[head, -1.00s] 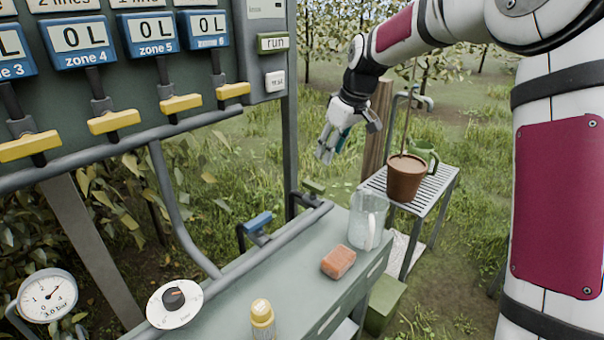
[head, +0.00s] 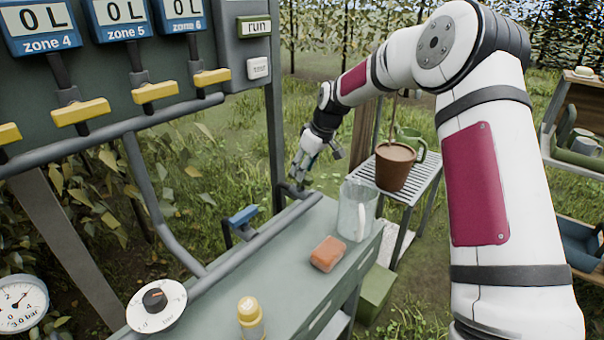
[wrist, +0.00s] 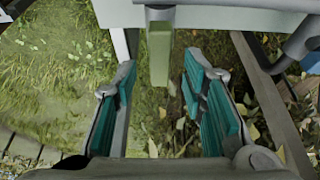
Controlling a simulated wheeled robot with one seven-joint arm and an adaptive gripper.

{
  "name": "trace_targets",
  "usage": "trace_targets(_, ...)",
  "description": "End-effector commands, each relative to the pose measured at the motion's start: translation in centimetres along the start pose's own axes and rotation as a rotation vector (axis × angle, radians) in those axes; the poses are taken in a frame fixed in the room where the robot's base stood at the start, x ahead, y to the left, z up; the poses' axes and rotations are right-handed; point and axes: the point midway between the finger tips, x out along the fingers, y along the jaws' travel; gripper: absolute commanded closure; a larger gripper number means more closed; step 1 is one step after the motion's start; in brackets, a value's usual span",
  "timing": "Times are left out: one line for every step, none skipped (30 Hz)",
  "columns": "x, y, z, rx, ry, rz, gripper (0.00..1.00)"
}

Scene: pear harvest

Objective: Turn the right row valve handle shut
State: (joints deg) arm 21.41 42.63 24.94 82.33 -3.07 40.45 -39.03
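The right row valve handle, a green lever (wrist: 159,52), shows in the wrist view, pointing down the picture between my two fingers. In the head view it is mostly hidden by my gripper (head: 299,174) at the far end of the grey pipe. My gripper is open, with a teal-padded finger on each side of the handle and a visible gap to both. I cannot tell the exact depth between pads and handle. The other row valve, with a blue handle (head: 243,216), sits further left on the same pipe; its blue part shows at the wrist view's right edge (wrist: 311,62).
The grey-green bench (head: 290,280) holds a clear jug (head: 356,212), an orange sponge-like block (head: 328,254), a yellow-capped bottle (head: 250,318) and a white dial (head: 156,304). A slatted stand (head: 421,187) carries a brown pot (head: 394,170). Yellow zone levers (head: 155,92) hang at upper left.

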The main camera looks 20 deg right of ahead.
Motion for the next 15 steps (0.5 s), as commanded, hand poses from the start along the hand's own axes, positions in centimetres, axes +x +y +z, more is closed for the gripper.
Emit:
trace_targets(0.8, -0.1, 0.0, -0.001, -0.001, -0.002, 0.62)
trace_targets(1.1, -0.1, 0.0, -0.001, -0.001, -0.001, 0.62)
trace_targets(1.5, 0.0, 0.0, -0.001, 0.0, 0.0, 0.62)
trace_targets(1.7, 0.0, 0.0, -0.002, 0.0, 0.0, 0.62)
trace_targets(1.9, 0.0, 0.0, -0.001, 0.0, 0.001, 0.62)
trace_targets(2.1, 0.0, 0.0, -0.001, 0.0, 0.001, 0.62)
trace_targets(2.2, 0.0, 0.0, -0.001, 0.0, 0.001, 0.62)
trace_targets(2.3, 0.0, 0.0, -0.001, 0.0, 0.001, 0.62)
trace_targets(2.4, 0.0, 0.0, -0.001, 0.0, 0.001, 0.62)
trace_targets(2.4, 0.0, 0.0, -0.001, 0.0, 0.001, 0.62)
trace_targets(2.4, 0.0, 0.0, -0.001, 0.0, 0.001, 0.62)
trace_targets(2.4, 0.0, 0.0, -0.001, 0.0, 0.001, 0.62)
trace_targets(2.4, 0.0, 0.0, 0.0, 0.0, 0.001, 0.62)
trace_targets(2.4, 0.0, 0.0, 0.0, 0.0, 0.001, 0.62)
trace_targets(2.4, 0.0, 0.0, 0.0, 0.0, 0.001, 0.62)
